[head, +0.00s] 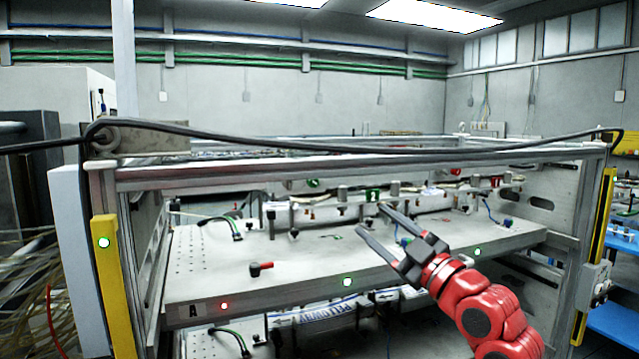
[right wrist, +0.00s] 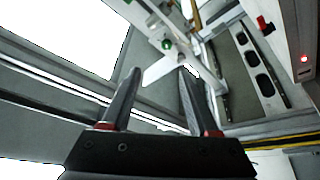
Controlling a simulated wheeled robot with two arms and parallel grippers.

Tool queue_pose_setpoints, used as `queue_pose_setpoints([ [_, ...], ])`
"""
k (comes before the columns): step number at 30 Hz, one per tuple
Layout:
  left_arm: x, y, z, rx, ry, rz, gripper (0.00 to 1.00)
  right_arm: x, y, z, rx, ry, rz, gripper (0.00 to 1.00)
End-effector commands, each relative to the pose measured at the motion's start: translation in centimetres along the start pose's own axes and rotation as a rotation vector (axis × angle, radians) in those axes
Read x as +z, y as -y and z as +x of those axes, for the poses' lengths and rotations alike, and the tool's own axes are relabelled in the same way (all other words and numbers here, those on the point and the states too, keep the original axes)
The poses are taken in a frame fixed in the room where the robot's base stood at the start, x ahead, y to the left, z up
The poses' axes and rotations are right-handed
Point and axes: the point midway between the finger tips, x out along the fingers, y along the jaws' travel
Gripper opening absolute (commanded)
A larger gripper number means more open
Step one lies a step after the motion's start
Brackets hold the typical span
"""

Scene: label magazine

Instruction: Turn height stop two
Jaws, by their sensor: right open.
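A green tag marked 2 (head: 372,195) sits on the rail at the back of the machine's plate, between two short silver posts, the left post (head: 342,193) and the right post (head: 394,188). Which post is height stop two I cannot tell. My right gripper (head: 370,218) reaches in from the lower right, open and empty, its fingertips just in front of and below the tag in the picture. In the right wrist view, the spread fingers (right wrist: 157,78) show with a small green part (right wrist: 167,43) beyond them. My left gripper is not in view.
The perforated plate (head: 200,268) carries a red-handled part (head: 260,268) at its front left. A red tag (head: 495,182) is farther right on the rail. A frame bar (head: 250,172) with a black cable crosses above. Yellow posts (head: 105,270) stand at the sides.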

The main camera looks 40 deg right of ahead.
Motion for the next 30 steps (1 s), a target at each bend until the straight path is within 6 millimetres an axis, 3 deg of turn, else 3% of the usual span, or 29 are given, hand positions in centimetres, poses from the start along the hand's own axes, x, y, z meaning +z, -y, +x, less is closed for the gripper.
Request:
queue_pose_setpoints([
  [4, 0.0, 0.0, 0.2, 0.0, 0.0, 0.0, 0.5, -0.8, 0.5, -0.3, -0.052, 0.027, -0.074, 0.61],
  [8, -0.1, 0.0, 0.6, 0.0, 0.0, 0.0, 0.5, -0.8, 0.7, 1.1, -0.061, 0.028, -0.075, 0.61],
  [21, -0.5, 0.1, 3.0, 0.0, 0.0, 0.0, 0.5, -0.7, 1.2, 11.3, -0.06, 0.028, -0.072, 0.61],
  [30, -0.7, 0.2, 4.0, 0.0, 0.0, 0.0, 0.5, -0.4, 1.3, 16.0, -0.054, 0.028, -0.073, 0.61],
])
